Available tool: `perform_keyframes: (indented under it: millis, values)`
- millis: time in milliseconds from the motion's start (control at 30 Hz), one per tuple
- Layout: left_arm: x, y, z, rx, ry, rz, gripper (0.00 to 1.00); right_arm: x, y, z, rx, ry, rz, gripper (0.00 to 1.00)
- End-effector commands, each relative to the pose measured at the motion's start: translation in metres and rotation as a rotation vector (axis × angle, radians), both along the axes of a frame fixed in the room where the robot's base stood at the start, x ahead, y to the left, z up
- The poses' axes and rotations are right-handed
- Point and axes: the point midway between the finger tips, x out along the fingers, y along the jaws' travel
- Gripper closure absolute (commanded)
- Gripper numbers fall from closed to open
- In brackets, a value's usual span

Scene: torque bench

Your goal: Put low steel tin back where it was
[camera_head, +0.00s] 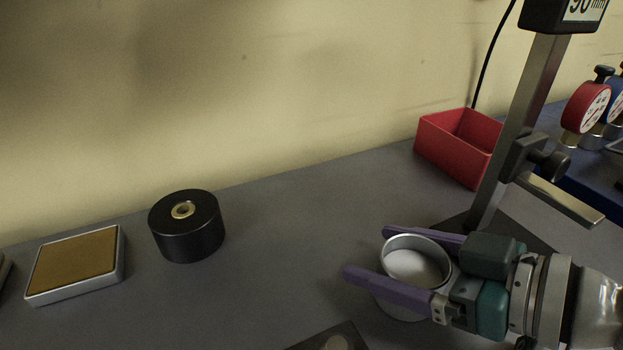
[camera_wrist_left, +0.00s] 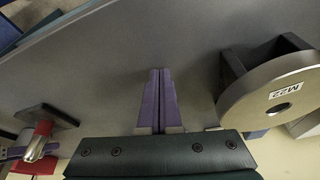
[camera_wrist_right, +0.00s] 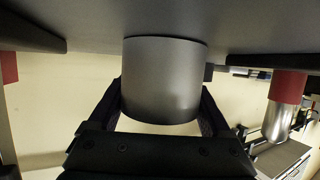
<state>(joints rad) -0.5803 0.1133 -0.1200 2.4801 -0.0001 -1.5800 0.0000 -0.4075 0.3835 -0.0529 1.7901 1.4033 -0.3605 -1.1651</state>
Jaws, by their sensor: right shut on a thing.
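The low steel tin (camera_head: 417,264) is a round, open-topped metal cup at the lower right of the head view. My right gripper (camera_head: 402,262) is shut on it, with one purple finger on each side of its wall. The tin also fills the middle of the right wrist view (camera_wrist_right: 163,80), between the fingers. It looks upright; whether its base touches the bench, I cannot tell for sure. My left gripper (camera_wrist_left: 157,100) shows in the left wrist view with its two purple fingers together and nothing between them.
A height-gauge stand (camera_head: 520,130) rises just behind the right gripper, with a red bin (camera_head: 452,150) beyond it. A black cylinder (camera_head: 187,232) and a tan-topped block (camera_head: 76,264) stand at left. A dark plate (camera_head: 335,340) lies at the front edge. Bench between is clear.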

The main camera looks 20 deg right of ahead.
Motion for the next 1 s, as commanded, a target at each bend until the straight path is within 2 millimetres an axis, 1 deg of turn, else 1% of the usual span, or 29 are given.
perform_keyframes:
  millis: [33,200,633,667,800,1000]
  values:
    - [0.000,0.000,-0.003,0.000,0.000,0.000,1.00,-0.001,-0.001,-0.005,-0.006,0.005,-0.001,0.92]
    - [0.000,0.000,-0.007,0.002,0.000,-0.002,1.00,-0.001,-0.002,-0.010,-0.010,0.007,-0.002,0.92]
    - [0.001,0.002,-0.009,0.007,-0.006,-0.006,1.00,-0.003,-0.002,-0.016,-0.016,0.008,0.000,0.92]
    - [0.001,0.002,-0.010,0.007,-0.006,-0.006,1.00,-0.003,-0.002,-0.016,-0.016,0.008,0.000,0.15]
    - [0.001,0.002,-0.010,0.007,-0.007,-0.006,1.00,-0.003,-0.001,-0.017,-0.016,0.008,0.000,0.00]
    - [0.001,0.002,-0.010,0.007,-0.008,-0.006,1.00,-0.004,-0.001,-0.018,-0.016,0.011,0.001,0.00]
